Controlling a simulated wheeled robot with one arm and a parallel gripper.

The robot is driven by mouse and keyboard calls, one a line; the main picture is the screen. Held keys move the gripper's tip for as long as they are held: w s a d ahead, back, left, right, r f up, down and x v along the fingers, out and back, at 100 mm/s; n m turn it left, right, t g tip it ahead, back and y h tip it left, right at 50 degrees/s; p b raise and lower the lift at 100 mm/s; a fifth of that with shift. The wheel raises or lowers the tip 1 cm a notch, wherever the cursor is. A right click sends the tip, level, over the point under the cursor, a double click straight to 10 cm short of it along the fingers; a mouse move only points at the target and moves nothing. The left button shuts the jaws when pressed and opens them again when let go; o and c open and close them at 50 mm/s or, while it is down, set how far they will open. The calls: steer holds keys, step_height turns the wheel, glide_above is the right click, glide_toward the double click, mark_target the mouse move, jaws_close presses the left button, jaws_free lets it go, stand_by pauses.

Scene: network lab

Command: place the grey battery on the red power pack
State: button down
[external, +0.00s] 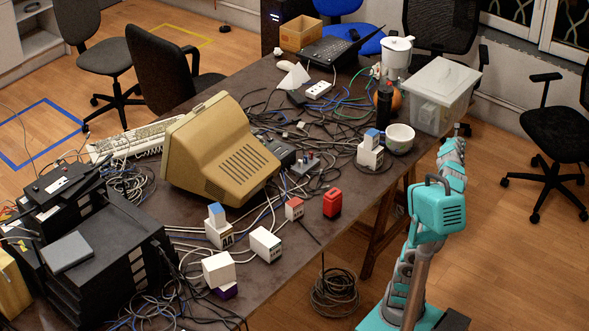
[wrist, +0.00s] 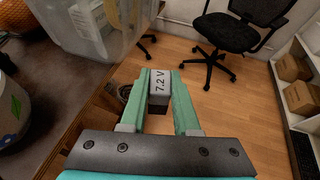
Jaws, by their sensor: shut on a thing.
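The grey battery (wrist: 160,88), marked "7.2 V", is between the two green fingers of my gripper (wrist: 161,74) in the wrist view. My gripper is shut on it and holds it in the air above the floor, beyond the table edge. In the external view my teal arm stands at the right of the table; the fingers and the battery cannot be made out there. A red block (external: 332,203), which looks like the red power pack, stands upright near the table's right edge. It is out of the wrist view, well away from my gripper.
A clear lidded bin (external: 441,95) and a white bowl (external: 399,138) stand on the table near my arm. A white block with a red end (external: 294,208) and a white battery (external: 265,244) are near the red block. Cables and a beige monitor (external: 220,150) crowd the table (external: 320,262).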

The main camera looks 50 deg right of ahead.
steer(key=w+a+r+n+t+y, duration=0.25)
steer(key=w+a+r, duration=0.25)
steer(key=w+a, duration=0.65)
steer(key=w+a+r+n+t+y, duration=0.1)
steer(key=w+a+r+n+t, duration=0.3)
steer(key=w+a, duration=0.7)
steer(key=s+a+r+n+t+y, duration=0.1)
steer(key=a+r+n+y, duration=0.1)
steer(key=a, duration=0.8)
steer(key=s+a+r+n+t+y, duration=0.1)
steer(key=a+r+n+y, duration=0.1)
steer(key=a, duration=0.9)
steer(key=s+a+f+n+y+p, duration=0.1)
steer(key=s+a+f+n+y, duration=0.1)
steer(key=s+a+n+y, duration=1.1)
steer(key=m+h+b, duration=0.3)
steer(key=m+b, duration=0.1)
steer(key=b, duration=0.1)
glide_above(333, 193)
steer(key=shift+s+d+f+y, duration=0.15)
steer(key=shift+f+y, duration=0.1)
steer(key=shift+f, duration=0.7)
steer(key=shift+w+f+b, duration=0.2)
steer(key=shift+f+b, duration=0.35)
steer(key=shift+f, duration=1.2)
